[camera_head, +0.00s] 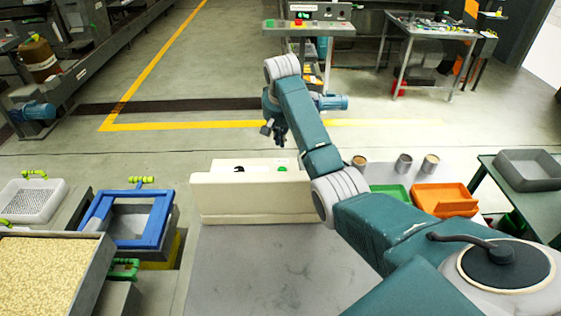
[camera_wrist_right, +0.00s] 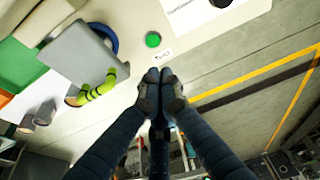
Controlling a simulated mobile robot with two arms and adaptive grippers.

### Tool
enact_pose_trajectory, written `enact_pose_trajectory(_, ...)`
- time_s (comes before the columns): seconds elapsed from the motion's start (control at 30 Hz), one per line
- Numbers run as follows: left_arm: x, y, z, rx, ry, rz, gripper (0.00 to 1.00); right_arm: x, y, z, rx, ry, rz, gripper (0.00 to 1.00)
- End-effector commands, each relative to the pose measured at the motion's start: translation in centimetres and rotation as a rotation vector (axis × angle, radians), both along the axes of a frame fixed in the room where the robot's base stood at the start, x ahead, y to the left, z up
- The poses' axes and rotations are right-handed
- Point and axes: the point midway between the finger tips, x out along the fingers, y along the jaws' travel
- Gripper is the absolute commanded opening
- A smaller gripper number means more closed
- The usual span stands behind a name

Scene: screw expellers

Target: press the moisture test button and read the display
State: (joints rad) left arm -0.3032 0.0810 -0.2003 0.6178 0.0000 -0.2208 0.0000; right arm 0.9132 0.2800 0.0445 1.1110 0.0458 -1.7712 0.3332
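The button also shows in the right wrist view (camera_wrist_right: 153,39), with a small label (camera_wrist_right: 162,53) that seems to read "TEST". My right gripper (camera_head: 279,133) is above and beyond the housing. In the wrist view its fingertips (camera_wrist_right: 161,80) are together and empty, just below the label and apart from the button. My left gripper is not in view.
A grey table (camera_head: 270,260) lies bare before the housing. A blue-framed bin (camera_head: 101,212) and a tray of pale grains (camera_head: 100,285) stand left. Several cups, an orange tray (camera_head: 444,197) and a grey tray (camera_head: 528,168) are right.

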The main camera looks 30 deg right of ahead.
Motion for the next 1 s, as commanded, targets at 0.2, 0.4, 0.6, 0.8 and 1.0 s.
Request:
enact_pose_trajectory(0.2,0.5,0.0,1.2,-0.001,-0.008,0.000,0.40,1.0,-0.6,-4.4,0.002,0.007,-0.001,0.00)
enact_pose_trajectory(0.4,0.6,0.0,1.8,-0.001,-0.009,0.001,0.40,1.8,-1.1,-8.2,0.002,0.006,0.001,0.00)
enact_pose_trajectory(0.6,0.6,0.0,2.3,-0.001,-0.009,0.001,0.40,1.8,-1.1,-10.7,0.001,0.002,0.001,0.00)
enact_pose_trajectory(0.8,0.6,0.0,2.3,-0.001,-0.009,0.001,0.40,1.9,-1.1,-11.5,0.000,0.000,0.001,0.00)
enact_pose_trajectory(1.0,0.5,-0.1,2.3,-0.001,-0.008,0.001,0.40,1.8,-1.1,-11.6,0.000,0.001,0.001,0.00)
